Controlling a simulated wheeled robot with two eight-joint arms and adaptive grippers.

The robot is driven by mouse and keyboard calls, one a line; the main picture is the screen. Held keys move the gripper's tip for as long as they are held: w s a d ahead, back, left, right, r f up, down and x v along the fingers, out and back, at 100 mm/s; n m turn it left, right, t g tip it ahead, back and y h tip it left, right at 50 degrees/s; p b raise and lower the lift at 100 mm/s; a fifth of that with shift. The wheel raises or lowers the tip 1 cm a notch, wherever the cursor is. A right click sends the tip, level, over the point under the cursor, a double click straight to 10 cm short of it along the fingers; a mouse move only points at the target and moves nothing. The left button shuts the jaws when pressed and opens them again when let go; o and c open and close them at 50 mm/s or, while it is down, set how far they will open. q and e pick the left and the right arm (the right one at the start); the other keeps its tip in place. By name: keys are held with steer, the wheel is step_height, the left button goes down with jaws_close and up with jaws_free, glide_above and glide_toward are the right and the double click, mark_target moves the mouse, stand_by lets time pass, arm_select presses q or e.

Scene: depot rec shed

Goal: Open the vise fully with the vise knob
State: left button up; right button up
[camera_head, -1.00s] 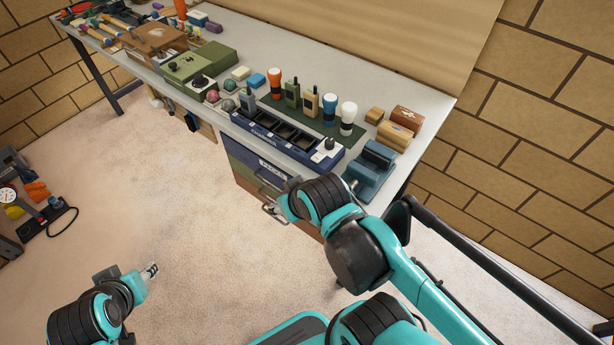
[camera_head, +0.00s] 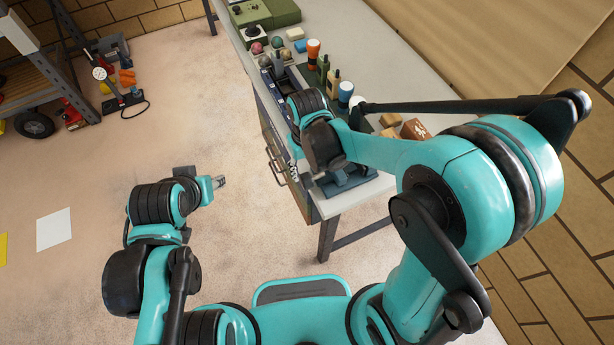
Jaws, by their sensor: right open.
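The blue vise (camera_head: 352,184) sits at the near right corner of the workbench. My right arm passes over it and hides much of it. The vise knob cannot be made out clearly. My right gripper (camera_head: 294,172) is open and empty, just off the bench's front edge, left of the vise and near the drawer handles. My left gripper (camera_head: 221,182) is over the floor, well left of the bench and away from the vise. Its fingers are too small to tell whether they are apart.
Drawer handles (camera_head: 274,160) stick out at the front. A shelf rack (camera_head: 55,75) stands at the far left. The floor between is clear.

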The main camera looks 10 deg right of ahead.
mark_target(306, 177)
step_height(306, 177, down, 4)
steer(key=shift+w+f+b, duration=0.1)
steer(key=shift+f+b, duration=0.1)
steer(key=shift+b, duration=0.35)
steer(key=shift+f, duration=0.5)
